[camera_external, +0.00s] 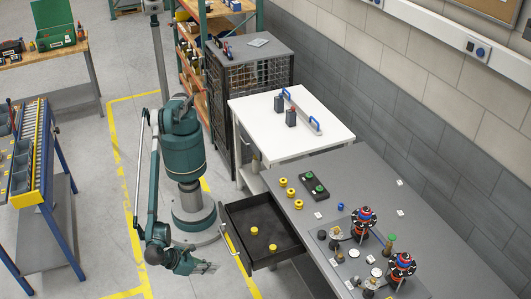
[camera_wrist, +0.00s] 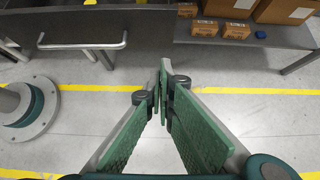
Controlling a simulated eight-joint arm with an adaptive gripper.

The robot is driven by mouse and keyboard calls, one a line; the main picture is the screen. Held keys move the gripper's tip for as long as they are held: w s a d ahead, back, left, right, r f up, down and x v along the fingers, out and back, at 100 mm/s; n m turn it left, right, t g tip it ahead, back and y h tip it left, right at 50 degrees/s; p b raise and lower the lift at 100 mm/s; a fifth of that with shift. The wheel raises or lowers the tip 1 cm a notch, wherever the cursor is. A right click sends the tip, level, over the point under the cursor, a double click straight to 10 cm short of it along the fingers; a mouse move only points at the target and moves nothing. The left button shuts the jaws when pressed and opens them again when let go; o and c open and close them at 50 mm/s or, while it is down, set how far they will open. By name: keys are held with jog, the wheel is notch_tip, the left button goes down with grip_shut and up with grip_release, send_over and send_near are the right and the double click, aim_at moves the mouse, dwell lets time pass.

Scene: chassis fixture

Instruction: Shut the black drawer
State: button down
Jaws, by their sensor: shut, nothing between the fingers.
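The black drawer (camera_external: 264,214) stands open in the external view, pulled out from the left side of the grey workbench (camera_external: 370,205). Two yellow round pieces (camera_external: 254,231) lie inside it. Its pale bar handle (camera_external: 231,242) is on the outer front. The handle also shows at the upper left of the wrist view (camera_wrist: 84,47), with part of the drawer above it. My gripper (camera_external: 212,267) is low, outside the drawer front, apart from the handle. In the wrist view my gripper's green fingers (camera_wrist: 162,76) meet at the tips, shut and empty, to the right of the handle.
Several yellow and green buttons and red-blue-black parts (camera_external: 363,221) lie on the workbench. A white table (camera_external: 310,140) stands behind it. Cardboard boxes (camera_wrist: 236,30) sit on a low grey shelf (camera_wrist: 250,42). The floor around my gripper is clear.

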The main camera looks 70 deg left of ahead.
aim_at(295, 247)
jog(key=shift+w+r+b+x, duration=0.35)
jog(key=shift+b+x, duration=0.1)
jog(key=shift+x, duration=1.7)
jog(key=shift+w+r+b+x, duration=0.3)
jog(key=shift+b+x, duration=0.1)
jog(key=shift+x, duration=1.8)
jog(key=shift+w+r+b+x, duration=0.25)
jog(key=shift+r+b+x, duration=0.15)
jog(key=shift+x, duration=1.75)
jog(key=w, duration=2.9)
jog(key=shift+w, duration=0.25)
